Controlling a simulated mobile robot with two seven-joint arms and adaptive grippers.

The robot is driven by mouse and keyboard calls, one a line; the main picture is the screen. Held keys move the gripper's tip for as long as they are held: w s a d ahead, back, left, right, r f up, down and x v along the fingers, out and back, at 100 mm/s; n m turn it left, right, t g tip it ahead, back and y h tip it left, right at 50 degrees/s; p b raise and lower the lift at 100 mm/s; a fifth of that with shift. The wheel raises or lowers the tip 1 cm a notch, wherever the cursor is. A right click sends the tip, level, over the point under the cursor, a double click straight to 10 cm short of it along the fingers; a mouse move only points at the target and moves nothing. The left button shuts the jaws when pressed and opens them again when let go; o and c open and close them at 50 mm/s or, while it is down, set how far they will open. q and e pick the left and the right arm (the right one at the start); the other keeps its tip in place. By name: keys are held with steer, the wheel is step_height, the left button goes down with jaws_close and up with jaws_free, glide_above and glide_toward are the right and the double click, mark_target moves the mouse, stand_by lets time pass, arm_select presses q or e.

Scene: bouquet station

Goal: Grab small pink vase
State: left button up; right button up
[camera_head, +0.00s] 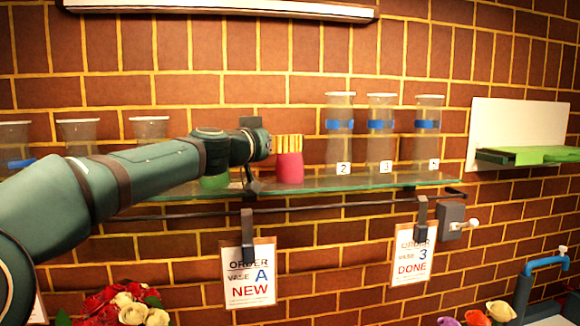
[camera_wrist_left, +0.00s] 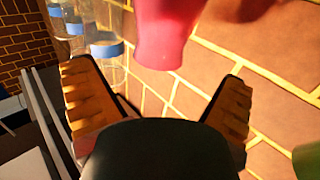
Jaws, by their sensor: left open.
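The small pink vase (camera_head: 290,168) stands upright on the glass shelf in the head view, right of my left wrist. My left gripper (camera_head: 287,143) comes in from the left, its yellow ribbed finger covering the vase's upper part. In the left wrist view, the pink vase (camera_wrist_left: 168,38) shows at the top centre, in line with the gap between the fingers and partly cut off by the frame edge. The left gripper (camera_wrist_left: 157,78) is open there, with no finger visibly closed on the vase. My right gripper is not in view.
The glass shelf (camera_head: 370,182) also holds a green vase (camera_head: 215,182) partly hidden behind my arm. Clear blue-banded vases (camera_head: 380,135) stand to the right, and more clear vases (camera_head: 78,133) to the left. Order cards (camera_head: 249,275) hang below. The brick wall is close behind.

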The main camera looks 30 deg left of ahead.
arm_select(q)
steer(key=shift+w+d, duration=0.1)
steer(key=shift+w, duration=0.75)
steer(key=shift+w+d+r+p, duration=0.1)
steer(key=shift+w+d+p, duration=0.1)
steer(key=shift+w+p, duration=0.85)
steer(key=shift+w+d+p, duration=0.2)
steer(key=shift+w+p, duration=0.25)
steer(key=shift+w, duration=1.05)
steer(key=c, duration=1.7)
